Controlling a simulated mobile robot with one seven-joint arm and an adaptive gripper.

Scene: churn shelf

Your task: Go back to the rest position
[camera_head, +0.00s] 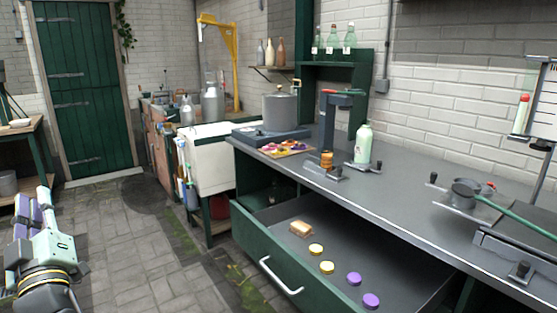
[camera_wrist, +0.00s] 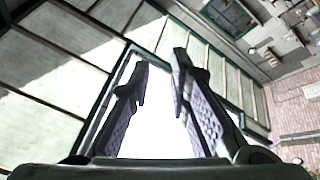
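My gripper (camera_head: 30,213) is at the far left of the head view, raised above the stone floor and apart from the counter and drawer. In the wrist view its two dark fingers (camera_wrist: 158,75) stand apart with nothing between them. The gripper is open and empty. The wrist view is tilted and shows pale roof or ceiling panels with dark beams.
An open drawer (camera_head: 265,254) juts from the grey counter (camera_head: 405,190); it holds yellow and purple lids and a small tan block (camera_head: 300,229). A green table (camera_head: 30,140) is at left. Floor (camera_head: 130,240) between is clear.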

